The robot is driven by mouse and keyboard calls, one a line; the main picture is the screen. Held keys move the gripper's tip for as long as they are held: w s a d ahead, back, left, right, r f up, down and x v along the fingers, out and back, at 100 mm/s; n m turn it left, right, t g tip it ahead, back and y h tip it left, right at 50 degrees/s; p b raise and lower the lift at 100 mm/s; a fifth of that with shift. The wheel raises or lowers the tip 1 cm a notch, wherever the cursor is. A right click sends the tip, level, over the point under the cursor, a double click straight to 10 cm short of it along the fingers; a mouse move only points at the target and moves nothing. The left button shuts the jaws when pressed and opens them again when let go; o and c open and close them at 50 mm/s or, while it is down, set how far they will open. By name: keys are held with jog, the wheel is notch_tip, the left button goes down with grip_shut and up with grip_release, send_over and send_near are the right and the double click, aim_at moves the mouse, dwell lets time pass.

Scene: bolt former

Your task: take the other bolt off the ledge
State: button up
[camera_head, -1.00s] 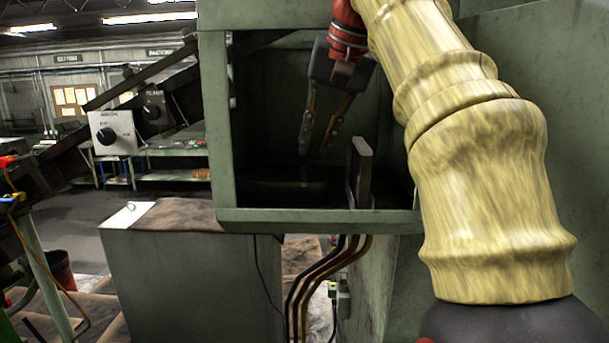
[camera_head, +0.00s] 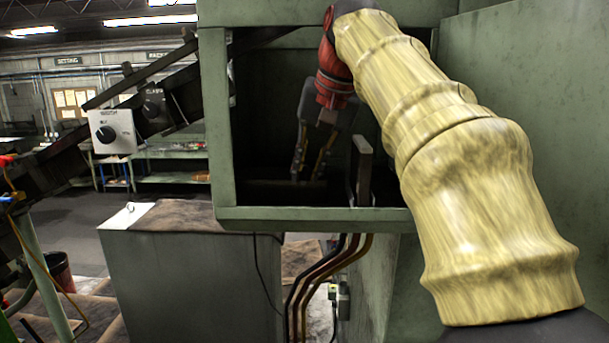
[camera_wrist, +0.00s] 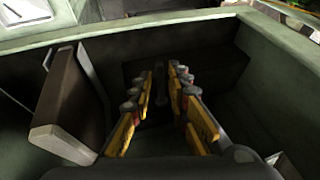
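My gripper (camera_head: 308,178) is inside the dark green box-shaped opening, pointing down near its floor. In the wrist view the two yellow-padded fingers (camera_wrist: 165,82) stand apart, so it is open. A small dark grey upright piece (camera_wrist: 160,80), perhaps the bolt, shows between the fingertips; I cannot tell whether they touch it. A dark, shadowed ledge (camera_wrist: 205,68) lies beyond and below the fingers. In the head view the bolt cannot be made out in the shadow.
A brown upright plate (camera_head: 364,170) stands right of my gripper; it is at the left in the wrist view (camera_wrist: 68,95). The green front sill (camera_head: 310,213) and side post (camera_head: 216,120) frame the opening. A grey cabinet (camera_head: 190,280) stands below left.

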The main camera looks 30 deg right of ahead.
jog(key=shift+c, duration=1.2)
grip_shut()
jog(key=shift+r, duration=0.15)
jog(key=shift+w+r, duration=0.1)
jog(key=shift+r, duration=0.5)
jog(key=s+b, duration=0.4)
jog(key=s, duration=1.4)
jog(key=shift+s+a, duration=0.1)
